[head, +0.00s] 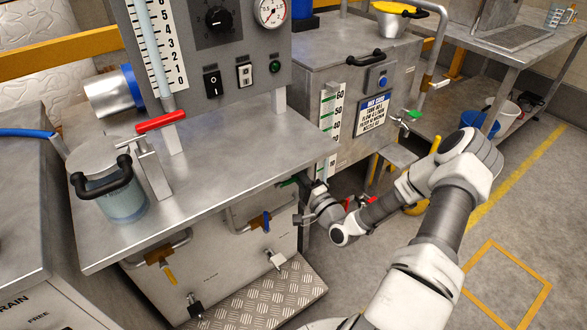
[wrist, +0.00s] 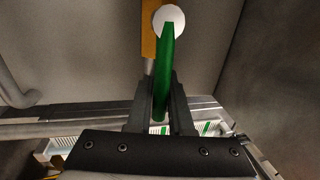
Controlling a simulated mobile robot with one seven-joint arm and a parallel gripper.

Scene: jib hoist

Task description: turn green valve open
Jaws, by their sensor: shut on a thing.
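The green valve's lever handle (wrist: 166,60) stands long and narrow in the wrist view, with a round white hub (wrist: 168,18) at its far end. My gripper (wrist: 161,100) is shut on the lever, one dark finger on each side. In the head view a bit of the green lever (head: 288,182) shows just under the right edge of the steel table. My gripper (head: 304,208) is partly hidden there beneath the table edge. The pipe behind the valve is mostly hidden, and a yellow piece (wrist: 148,35) shows beside the hub.
The steel table (head: 240,150) overhangs my gripper. Blue (head: 266,221) and yellow (head: 171,274) valve handles are below it. A tank (head: 335,60) with another green-handled tap (head: 414,114) stands behind. A red handle (head: 371,199) shows near my arm. Floor is clear at right.

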